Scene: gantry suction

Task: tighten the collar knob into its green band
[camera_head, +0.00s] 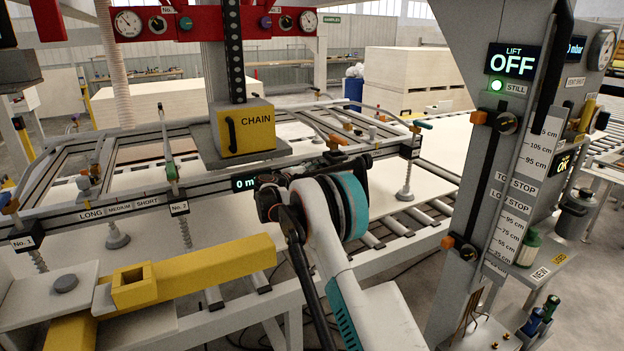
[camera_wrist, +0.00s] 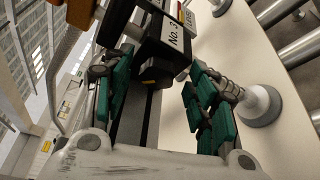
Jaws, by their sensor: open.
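In the wrist view a black block with a "No. 3" label (camera_wrist: 174,35) carries a dark round knob (camera_wrist: 156,74), facing me between my fingers. I see a gap on the right; whether the left finger touches is unclear.
A suction cup (camera_wrist: 259,105) hangs close to my right finger, above a pale board (camera_wrist: 285,150). In the head view a yellow beam (camera_head: 215,267) lies at front left. The lift post (camera_head: 478,160) stands to the right, its display reading "LIFT OFF".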

